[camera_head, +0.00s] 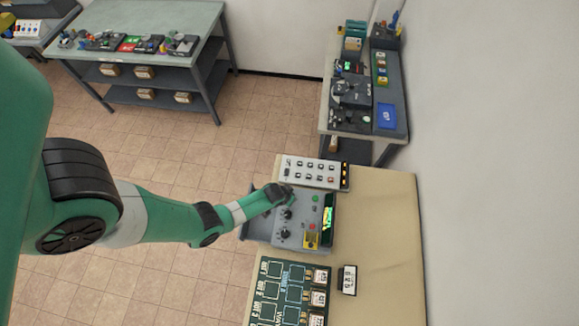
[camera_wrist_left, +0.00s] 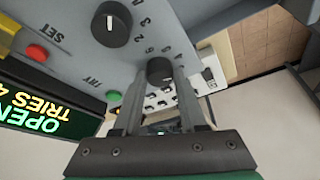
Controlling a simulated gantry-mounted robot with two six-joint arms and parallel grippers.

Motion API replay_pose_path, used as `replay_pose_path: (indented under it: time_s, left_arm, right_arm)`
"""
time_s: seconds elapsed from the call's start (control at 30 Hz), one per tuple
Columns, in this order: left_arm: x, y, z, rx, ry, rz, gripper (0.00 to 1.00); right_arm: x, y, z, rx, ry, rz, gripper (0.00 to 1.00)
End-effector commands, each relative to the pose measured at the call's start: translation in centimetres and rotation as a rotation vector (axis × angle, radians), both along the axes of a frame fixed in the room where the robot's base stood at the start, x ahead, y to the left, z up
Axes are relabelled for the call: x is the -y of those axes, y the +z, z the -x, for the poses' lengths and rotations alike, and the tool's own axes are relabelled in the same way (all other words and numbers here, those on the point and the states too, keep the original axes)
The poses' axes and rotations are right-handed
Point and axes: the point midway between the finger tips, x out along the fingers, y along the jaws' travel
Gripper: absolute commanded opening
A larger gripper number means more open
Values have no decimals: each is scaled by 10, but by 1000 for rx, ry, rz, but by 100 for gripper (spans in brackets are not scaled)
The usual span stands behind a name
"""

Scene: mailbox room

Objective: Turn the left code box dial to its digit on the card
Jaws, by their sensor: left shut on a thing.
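The grey code box (camera_head: 262,228) sits on the tan table in the head view, with a row of black dials on its face. My left gripper (camera_head: 283,194) is over the end dial at the top of that row and hides it. In the left wrist view the gripper's two fingers (camera_wrist_left: 159,85) are shut on that black dial (camera_wrist_left: 160,68), one on each side. The neighbouring dial (camera_wrist_left: 112,23) is free and has a white pointer line. A small white card (camera_head: 348,280) with dark digits stands at the right; I cannot read it surely. My right gripper is out of view.
The box's lit display (camera_wrist_left: 40,115) shows "OPEN" and "TRIES 4". A red SET button (camera_wrist_left: 37,53) and a green TRY button (camera_wrist_left: 113,96) are near it. A white keypad panel (camera_head: 315,172) lies close beyond the gripper; a dark board (camera_head: 285,290) is nearer.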

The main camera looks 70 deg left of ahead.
Motion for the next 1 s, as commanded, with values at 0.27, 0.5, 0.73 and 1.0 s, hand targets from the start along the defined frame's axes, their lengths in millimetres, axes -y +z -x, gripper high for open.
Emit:
replay_pose_path:
  time_s: [0.27, 0.5, 0.73, 1.0]
  left_arm:
    - [2, -4, -2, 1, 260, -1, 0]
    - [2, 1, -3, 0, 490, -1, 0]
    - [2, 2, -5, -1, 711, -1, 0]
    - [2, 0, -6, -1, 968, 0, 0]
  right_arm:
    - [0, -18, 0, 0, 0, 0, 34]
    - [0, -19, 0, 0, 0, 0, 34]
    - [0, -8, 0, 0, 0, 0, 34]
    - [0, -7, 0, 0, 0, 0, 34]
